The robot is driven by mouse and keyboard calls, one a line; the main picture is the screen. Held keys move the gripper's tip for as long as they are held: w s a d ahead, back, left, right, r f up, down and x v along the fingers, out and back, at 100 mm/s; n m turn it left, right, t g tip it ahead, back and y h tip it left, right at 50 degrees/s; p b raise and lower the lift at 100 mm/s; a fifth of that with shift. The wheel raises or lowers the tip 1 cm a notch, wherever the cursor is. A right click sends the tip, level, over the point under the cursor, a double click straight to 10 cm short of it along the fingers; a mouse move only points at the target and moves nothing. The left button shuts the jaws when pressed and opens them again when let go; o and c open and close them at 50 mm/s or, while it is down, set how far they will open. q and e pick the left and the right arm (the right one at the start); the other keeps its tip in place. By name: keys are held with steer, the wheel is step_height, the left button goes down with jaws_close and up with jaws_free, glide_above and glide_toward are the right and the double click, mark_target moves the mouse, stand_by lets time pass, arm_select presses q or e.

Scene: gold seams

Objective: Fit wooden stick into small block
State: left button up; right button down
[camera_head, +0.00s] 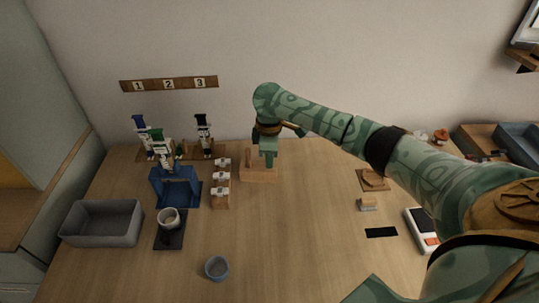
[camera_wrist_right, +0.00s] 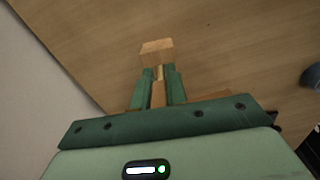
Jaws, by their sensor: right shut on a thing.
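My right gripper (camera_head: 268,160) points down over a light wooden block (camera_head: 262,175) at the back middle of the table. In the right wrist view, the gripper (camera_wrist_right: 160,78) is shut on a narrow wooden stick (camera_wrist_right: 158,92) between its green fingers. A pale wooden block face (camera_wrist_right: 157,48) shows just beyond the fingertips. I cannot tell whether the stick is seated in it or only lined up with it. A short wooden upright (camera_head: 248,160) stands at the left of the block in the head view. My left gripper is not in view.
A wooden rack with several white-topped pieces (camera_head: 221,190), a blue stand (camera_head: 176,190) and nutcracker-like figures (camera_head: 204,135) stand left of the block. A grey bin (camera_head: 102,223), a cup (camera_head: 168,218) and a blue-grey bowl (camera_head: 216,267) are nearer. The middle table is clear.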

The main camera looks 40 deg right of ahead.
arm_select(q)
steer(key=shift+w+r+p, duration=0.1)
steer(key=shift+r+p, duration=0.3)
arm_select(e)
steer(key=shift+f, duration=0.35)
stand_by(0.5)
steer(key=c, duration=1.3)
jaws_free()
arm_select(q)
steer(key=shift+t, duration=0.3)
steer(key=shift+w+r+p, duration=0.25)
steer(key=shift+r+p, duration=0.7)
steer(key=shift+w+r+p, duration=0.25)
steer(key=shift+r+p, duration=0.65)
steer(key=shift+p, duration=0.05)
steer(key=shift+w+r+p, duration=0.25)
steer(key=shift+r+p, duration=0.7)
arm_select(e)
steer(key=shift+r, duration=2.55)
steer(key=shift+f, duration=0.1)
arm_select(q)
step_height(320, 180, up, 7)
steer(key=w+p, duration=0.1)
steer(key=p, duration=0.6)
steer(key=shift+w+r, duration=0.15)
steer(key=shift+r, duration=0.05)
arm_select(e)
step_height(320, 180, up, 16)
steer(key=shift+r, duration=0.2)
